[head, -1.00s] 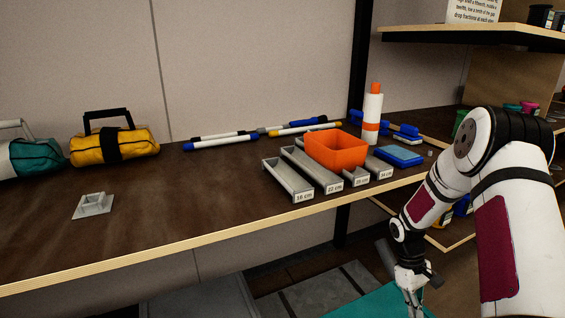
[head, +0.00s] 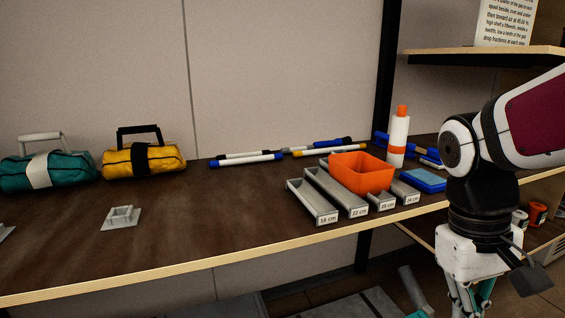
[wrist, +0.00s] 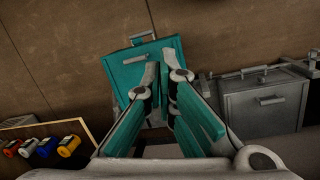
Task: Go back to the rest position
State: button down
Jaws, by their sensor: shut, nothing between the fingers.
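My gripper (head: 470,302) hangs pointing down at the lower right of the head view, in front of the workbench edge and below its top. The head view's lower edge cuts off its tips. In the wrist view my gripper (wrist: 166,74) shows its fingers drawn together with nothing held between them. Beyond them, lower down, is a teal case (wrist: 132,68).
The workbench (head: 200,235) carries an orange bin (head: 362,174), labelled grey trays (head: 312,203), several spars (head: 246,160), a yellow bag (head: 143,160), a teal bag (head: 48,172) and a blue box (head: 423,180). A shelf (head: 480,51) overhangs at right. A grey case (wrist: 262,103) stands below.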

jog(key=s+a+r+t+y, duration=0.1)
jog(key=s+a, duration=0.2)
jog(key=s, duration=0.4)
jog(key=s+a+t+y, duration=0.1)
jog(key=s+a, duration=0.2)
jog(key=s, duration=0.4)
notch_tip(320, 180, up, 27)
jog(key=t+p, duration=0.3)
jog(key=p, duration=2.2)
jog(key=shift+r+m+t+p, duration=0.2)
jog(key=shift+m+t+p, duration=0.1)
jog(key=shift+p, duration=0.05)
